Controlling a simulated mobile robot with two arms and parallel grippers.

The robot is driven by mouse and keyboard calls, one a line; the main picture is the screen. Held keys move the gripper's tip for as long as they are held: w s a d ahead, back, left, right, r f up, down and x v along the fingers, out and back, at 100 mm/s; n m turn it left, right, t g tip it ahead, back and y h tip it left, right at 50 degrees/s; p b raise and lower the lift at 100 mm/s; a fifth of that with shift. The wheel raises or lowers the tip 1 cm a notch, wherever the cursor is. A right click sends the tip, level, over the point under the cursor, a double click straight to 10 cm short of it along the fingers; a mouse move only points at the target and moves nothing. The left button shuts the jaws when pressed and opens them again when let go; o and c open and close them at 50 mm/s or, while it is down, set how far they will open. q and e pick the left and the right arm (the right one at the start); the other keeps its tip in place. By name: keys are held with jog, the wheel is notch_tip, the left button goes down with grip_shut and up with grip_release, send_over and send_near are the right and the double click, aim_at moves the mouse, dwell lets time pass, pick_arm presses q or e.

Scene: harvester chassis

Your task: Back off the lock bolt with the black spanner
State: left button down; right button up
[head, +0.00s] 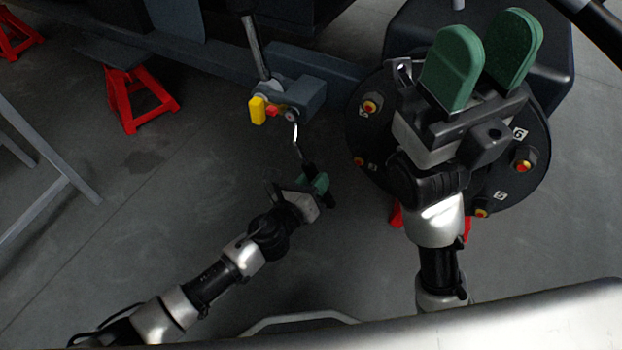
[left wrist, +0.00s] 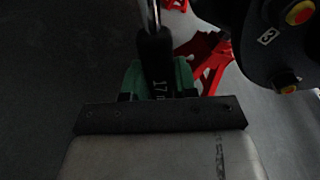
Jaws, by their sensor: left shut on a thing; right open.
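The black spanner has a black handle marked 17 (left wrist: 158,68) and a bright steel shank (head: 296,140). My left gripper (head: 317,183) is shut on its handle; the green fingers also show on both sides of it in the left wrist view (left wrist: 158,78). The shank points up to a small round bolt end (head: 291,115) on a grey-blue block (head: 300,98). The spanner's upper end is at or just below this bolt; I cannot tell whether it is seated. My right gripper (head: 489,42) is open and empty, its green fingers apart above the wheel hub.
A yellow piece (head: 257,110) and a red piece (head: 273,111) sit left of the bolt. A dark rod (head: 255,45) rises above the block. A black hub disc (head: 535,185) with yellow-red capped studs is at right. A red stand (head: 133,95) is at upper left.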

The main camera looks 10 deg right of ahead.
pick_arm(q)
jog(key=shift+w+a+f, duration=0.15)
jog(key=shift+w+a, duration=0.05)
jog(key=shift+a, duration=0.05)
jog(key=f+v, duration=0.1)
jog(key=v, duration=0.9)
jog(key=shift+s, duration=0.5)
jog(key=shift+a, duration=0.1)
dwell(1.5)
